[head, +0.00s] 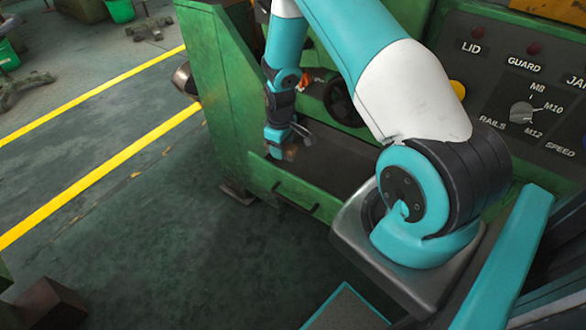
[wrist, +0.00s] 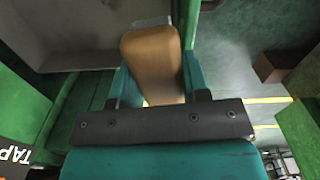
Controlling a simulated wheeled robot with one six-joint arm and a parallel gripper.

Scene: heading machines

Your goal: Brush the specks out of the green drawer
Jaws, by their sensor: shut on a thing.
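The green drawer (head: 262,172) stands pulled out at the foot of the green machine, its dark inside showing to the right of my gripper. My gripper (head: 282,143) points down into the drawer's left part. It is shut on a tan brush handle (wrist: 152,62), which sits between the two teal fingers in the wrist view. Only a small brown bit of the brush shows in the head view, and its bristles are hidden. The drawer's grey inside (wrist: 62,28) is at upper left in the wrist view. I cannot make out any specks.
A dark handwheel (head: 342,103) is on the machine behind the drawer. A control panel (head: 500,85) with a knob and labels is at right. Open floor with yellow lines (head: 95,177) lies to the left. A brown block (head: 48,303) is at lower left.

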